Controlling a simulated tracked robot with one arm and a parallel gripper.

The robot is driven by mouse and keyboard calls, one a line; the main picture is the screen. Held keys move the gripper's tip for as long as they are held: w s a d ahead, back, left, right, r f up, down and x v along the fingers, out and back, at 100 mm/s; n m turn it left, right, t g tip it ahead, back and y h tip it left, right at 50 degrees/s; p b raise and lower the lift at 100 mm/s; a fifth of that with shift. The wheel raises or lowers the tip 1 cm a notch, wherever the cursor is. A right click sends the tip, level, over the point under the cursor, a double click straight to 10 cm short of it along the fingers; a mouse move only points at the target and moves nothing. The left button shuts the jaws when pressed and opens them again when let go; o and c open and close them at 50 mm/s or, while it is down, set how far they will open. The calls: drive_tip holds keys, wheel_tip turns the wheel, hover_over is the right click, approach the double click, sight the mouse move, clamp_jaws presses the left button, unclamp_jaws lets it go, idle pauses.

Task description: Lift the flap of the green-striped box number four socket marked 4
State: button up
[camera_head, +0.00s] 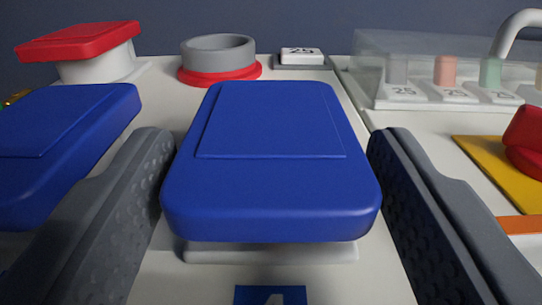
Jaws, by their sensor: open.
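A blue socket flap (272,180) fills the middle of the view. It looks closed over a pale socket base (270,254). A blue label (270,295) below it is cut off by the lower edge; the white mark on it looks like the top of a 4. My gripper (272,150) is open, with one dark textured finger on each side of the flap. The fingers are close to its sides; I cannot tell whether they touch it. No green stripe shows in this view.
Another blue flap (60,145) lies to the left. A clear cover (440,65) and a yellow plate (495,165) are at the right.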

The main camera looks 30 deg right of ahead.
drive_tip(key=c, duration=1.2)
drive_tip(key=shift+r, duration=0.1)
